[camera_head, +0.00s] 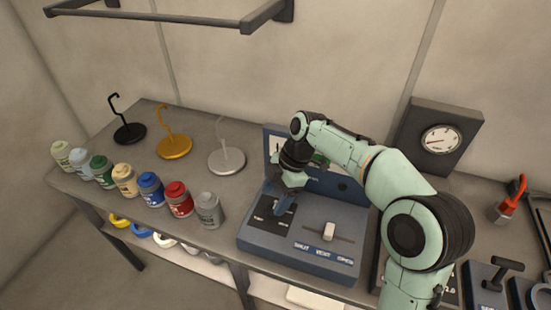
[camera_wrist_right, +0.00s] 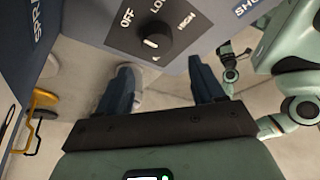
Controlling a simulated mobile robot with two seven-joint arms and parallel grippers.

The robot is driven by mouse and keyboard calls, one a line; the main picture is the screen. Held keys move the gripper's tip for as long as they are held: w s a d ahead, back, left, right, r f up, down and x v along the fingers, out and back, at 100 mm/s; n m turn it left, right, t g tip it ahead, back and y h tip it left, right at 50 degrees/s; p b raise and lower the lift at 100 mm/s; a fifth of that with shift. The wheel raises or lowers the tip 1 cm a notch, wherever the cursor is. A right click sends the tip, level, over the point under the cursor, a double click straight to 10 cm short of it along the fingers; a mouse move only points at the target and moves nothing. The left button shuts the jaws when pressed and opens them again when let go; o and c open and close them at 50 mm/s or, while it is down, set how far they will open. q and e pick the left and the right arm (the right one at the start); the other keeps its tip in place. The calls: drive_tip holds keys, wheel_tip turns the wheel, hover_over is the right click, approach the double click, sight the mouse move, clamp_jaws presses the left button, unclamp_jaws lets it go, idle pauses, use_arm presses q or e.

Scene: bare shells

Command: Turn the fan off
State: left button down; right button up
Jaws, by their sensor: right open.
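The blue-grey control box (camera_head: 316,238) stands on the bench, with a slider and the words SHUT, VENT and OPEN on its right part. In the right wrist view a dark round knob (camera_wrist_right: 155,40) with a white mark is on the box, beside the words OFF, LOW and HIGH. I cannot tell which word the mark points to. My right gripper (camera_head: 281,205) is over the box's left part. In the wrist view its two fingers (camera_wrist_right: 163,66) are spread and empty, just short of the knob. No fan is clearly visible. A small dark part (camera_wrist_right: 231,66) may be my left gripper.
Several coloured jars (camera_head: 151,188) line the bench's front left edge. Black, orange (camera_head: 174,146) and white hook stands are behind them. A dark gauge block (camera_head: 437,140) stands at the back right. A red-handled tool (camera_head: 507,210) and more controls are at far right.

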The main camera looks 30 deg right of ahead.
use_arm(q)
drive_tip(key=w+r+p, duration=0.1)
drive_tip(key=r, duration=0.1)
drive_tip(key=w+r+p, duration=0.2)
drive_tip(key=shift+w+r, duration=0.1)
use_arm(e)
wheel_tip(320, 180, up, 16)
drive_tip(key=shift+f, duration=0.2)
drive_tip(key=shift+f, duration=0.1)
